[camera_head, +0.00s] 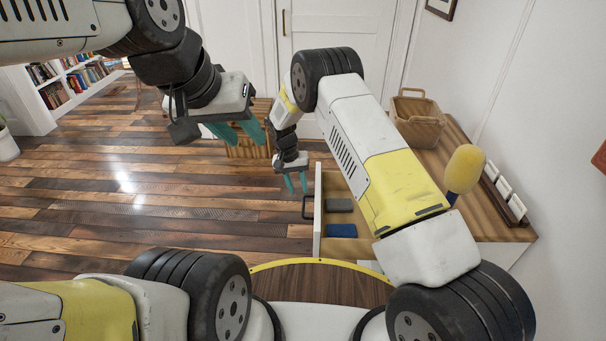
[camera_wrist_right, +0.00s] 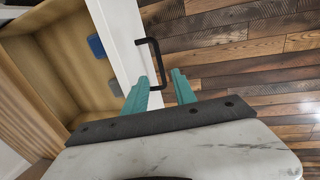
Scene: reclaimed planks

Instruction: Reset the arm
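My right gripper (camera_head: 296,182) is open and empty, with its teal fingertips above the front of an open drawer (camera_head: 317,215). In the right wrist view, its fingers (camera_wrist_right: 159,75) are spread, and the drawer's black handle (camera_wrist_right: 154,52) appears partly between them. The handle also shows in the head view (camera_head: 307,207); I cannot tell whether a finger touches it. My left gripper (camera_head: 238,130) hangs at upper left over the floor, its teal fingers apart and nothing seen between them.
The drawer holds a grey item (camera_head: 339,205) and a blue item (camera_head: 342,230). A wicker basket (camera_head: 417,120), a yellow-headed object (camera_head: 464,168) and a rack (camera_head: 503,195) stand on the cabinet top. A wooden crate-like object (camera_head: 246,148) is behind my left gripper. The left floor is clear.

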